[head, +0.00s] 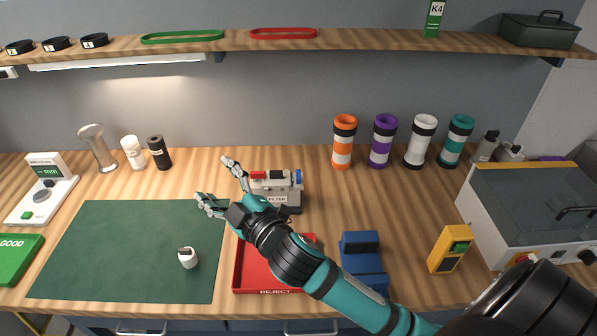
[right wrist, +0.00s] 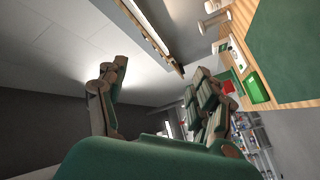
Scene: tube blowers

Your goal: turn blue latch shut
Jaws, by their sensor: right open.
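A grey box labelled FILTER (head: 277,199) stands on the wooden bench behind my right arm. A small blue part, which looks like the blue latch (head: 298,178), sits upright at the box's right end. A red part (head: 258,175) is on its top left. My right gripper (head: 217,181) is open and empty, just left of the box and apart from the latch. Its spread fingers also show in the right wrist view (right wrist: 155,95), with nothing between them; the box and latch are not visible there. My forearm hides the box's lower left. My left gripper is not in view.
A red REJECT tray (head: 238,282) lies under my right arm, with a blue block (head: 361,245) to its right. A green mat (head: 110,250) holds a small white item (head: 187,258). Striped tubes (head: 344,142) stand behind. A shelf (head: 350,40) runs above.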

